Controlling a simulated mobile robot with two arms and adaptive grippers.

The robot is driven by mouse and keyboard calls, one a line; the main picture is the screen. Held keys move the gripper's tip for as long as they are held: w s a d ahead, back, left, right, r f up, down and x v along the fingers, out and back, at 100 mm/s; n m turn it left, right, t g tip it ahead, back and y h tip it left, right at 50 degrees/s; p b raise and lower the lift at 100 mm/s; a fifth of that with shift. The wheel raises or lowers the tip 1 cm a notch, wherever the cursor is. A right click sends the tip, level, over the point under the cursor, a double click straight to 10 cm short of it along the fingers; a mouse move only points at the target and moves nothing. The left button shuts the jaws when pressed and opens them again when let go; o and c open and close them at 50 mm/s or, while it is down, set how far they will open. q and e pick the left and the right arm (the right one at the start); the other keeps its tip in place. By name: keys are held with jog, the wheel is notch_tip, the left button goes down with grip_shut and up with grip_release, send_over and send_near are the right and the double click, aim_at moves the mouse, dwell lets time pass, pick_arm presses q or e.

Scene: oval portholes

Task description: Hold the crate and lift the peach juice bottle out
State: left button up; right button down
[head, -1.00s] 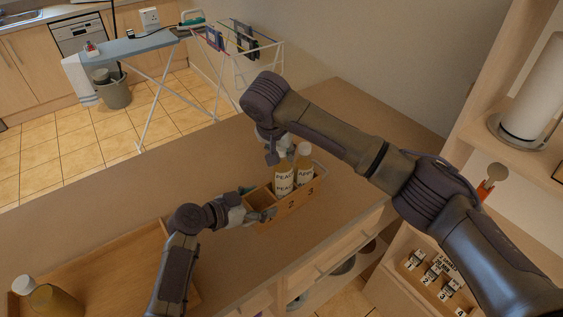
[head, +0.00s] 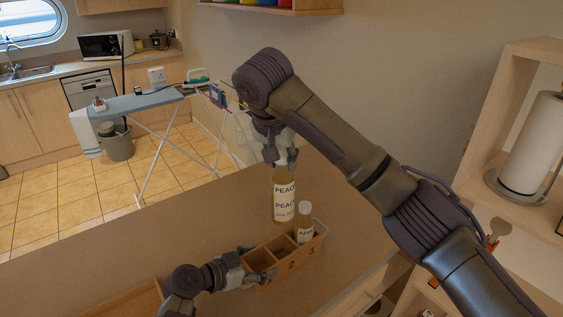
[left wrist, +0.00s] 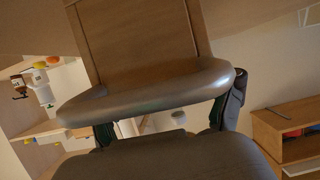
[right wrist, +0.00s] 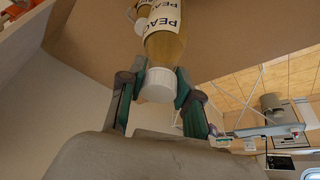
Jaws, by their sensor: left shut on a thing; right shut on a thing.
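The peach juice bottle (head: 284,198) hangs upright above the wooden crate (head: 291,264), its base seeming clear of the rim. My right gripper (head: 281,160) is shut on its top. In the right wrist view, the fingers (right wrist: 160,86) grip the white cap of the peach bottle (right wrist: 165,45). A bottle labelled as apple (head: 305,224) stands in the crate's right end; the compartments to its left look empty. My left gripper (head: 252,278) is shut on the crate's left end; its exact contact is hard to see.
The crate stands on a long brown counter (head: 190,225). A wooden tray (head: 135,302) lies to its left. A shelf with a paper roll (head: 532,150) is at right. An ironing board (head: 140,103) stands beyond the counter.

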pick_arm(q)
jog(key=shift+s+f, duration=0.1)
jog(key=shift+f, duration=0.15)
jog(key=o, duration=1.3)
jog(key=shift+o, duration=0.4)
pick_arm(e)
jog(key=shift+w, duration=0.15)
pick_arm(q)
jog(key=shift+r, duration=0.1)
